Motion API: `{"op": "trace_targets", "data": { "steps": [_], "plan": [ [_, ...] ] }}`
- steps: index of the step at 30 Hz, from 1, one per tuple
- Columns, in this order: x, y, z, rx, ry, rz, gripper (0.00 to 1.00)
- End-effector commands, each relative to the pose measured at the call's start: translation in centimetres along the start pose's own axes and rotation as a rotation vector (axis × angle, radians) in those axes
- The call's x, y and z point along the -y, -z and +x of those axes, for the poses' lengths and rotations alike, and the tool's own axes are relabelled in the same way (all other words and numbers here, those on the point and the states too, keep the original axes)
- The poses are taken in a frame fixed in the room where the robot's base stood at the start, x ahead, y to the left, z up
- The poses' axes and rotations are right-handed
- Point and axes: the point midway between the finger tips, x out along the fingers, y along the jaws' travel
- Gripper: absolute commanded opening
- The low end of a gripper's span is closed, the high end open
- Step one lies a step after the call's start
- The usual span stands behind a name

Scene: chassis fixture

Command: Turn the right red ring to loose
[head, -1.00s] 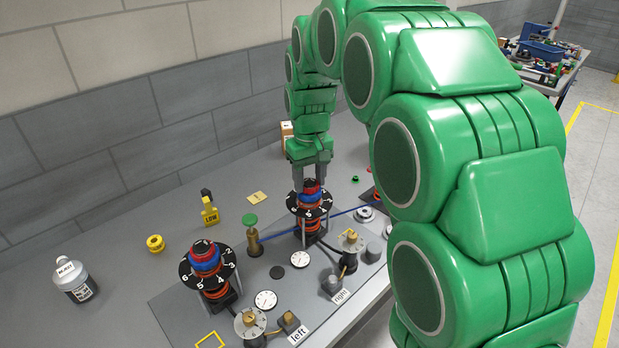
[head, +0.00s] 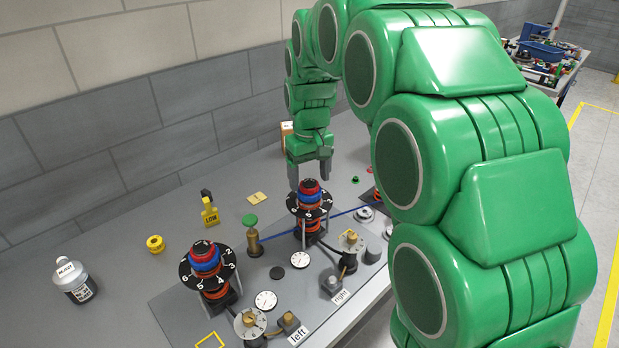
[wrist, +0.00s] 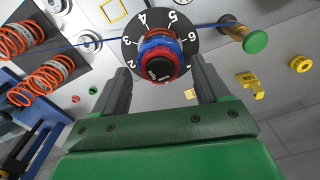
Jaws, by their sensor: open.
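The right stack (head: 310,200) has a black numbered dial (head: 296,209), a blue ring (head: 311,197) and a red ring (head: 310,186) at the top, above an orange spring. In the wrist view the red ring (wrist: 157,68) faces me, in front of the blue ring (wrist: 160,42) and the dial (wrist: 184,22). My gripper (head: 309,184) is above and slightly behind this stack in the head view. Its two fingers also show in the wrist view (wrist: 160,72), spread wide, one on each side of the red ring, apart from it. Nothing is held.
The left stack (head: 206,262) with its own dial stands front left. A green-topped brass post (head: 252,232) stands between the stacks. Gauges (head: 300,261) and valves lie in front. A yellow LOW tag (head: 210,212) and a bottle (head: 75,280) are farther left.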

Motion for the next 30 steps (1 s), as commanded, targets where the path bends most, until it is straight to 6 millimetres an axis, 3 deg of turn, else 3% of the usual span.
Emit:
{"op": "trace_targets", "data": {
  "steps": [14, 26, 30],
  "plan": [
    [0.0, 0.1, -6.3, -0.005, -0.001, 0.000, 0.74],
    [0.0, -0.1, -6.7, 0.000, 0.000, 0.001, 0.74],
    [-0.3, -1.4, -6.8, 0.004, 0.001, 0.018, 0.74]
  ]
}}
